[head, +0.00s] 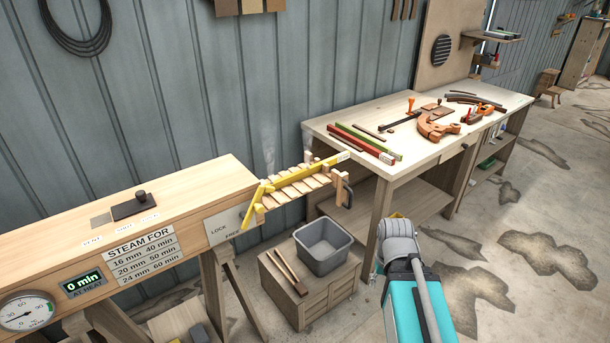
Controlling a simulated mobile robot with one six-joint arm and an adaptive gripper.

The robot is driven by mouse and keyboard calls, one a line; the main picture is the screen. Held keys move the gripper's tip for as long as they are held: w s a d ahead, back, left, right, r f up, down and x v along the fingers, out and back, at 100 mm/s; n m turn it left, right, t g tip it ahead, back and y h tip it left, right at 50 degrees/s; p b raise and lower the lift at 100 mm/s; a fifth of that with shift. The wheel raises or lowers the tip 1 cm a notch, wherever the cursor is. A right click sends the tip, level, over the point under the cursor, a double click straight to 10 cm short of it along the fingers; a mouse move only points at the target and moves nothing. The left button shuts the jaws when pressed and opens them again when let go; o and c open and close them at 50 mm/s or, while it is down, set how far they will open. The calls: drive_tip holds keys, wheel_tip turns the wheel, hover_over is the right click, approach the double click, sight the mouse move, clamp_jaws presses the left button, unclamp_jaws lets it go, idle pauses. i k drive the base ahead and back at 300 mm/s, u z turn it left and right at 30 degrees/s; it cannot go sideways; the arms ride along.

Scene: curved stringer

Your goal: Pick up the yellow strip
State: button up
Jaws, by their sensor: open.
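The yellow strip (310,171) is long and thin. It lies along the far side of a slatted wooden rack (292,192) at the right end of the wooden steam box, with a pale tag near its right end. A shorter yellow bar (253,209) slants down at the rack's left end; I cannot tell whether it is a separate piece. My teal and grey arm shows at the lower right, apart from the strip. My gripper is not visible.
The steam box (165,205) reads "0 min". A workbench (345,126) at right holds a red strip (361,144), a green strip, an orange curved form (436,127) and tools. A grey bin (323,247) stands on a low cabinet below the rack. Floor is open at right.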

sight(291, 178)
drive_tip(key=u, duration=0.45)
drive_tip(key=i, duration=1.05)
drive_tip(key=z, duration=0.3)
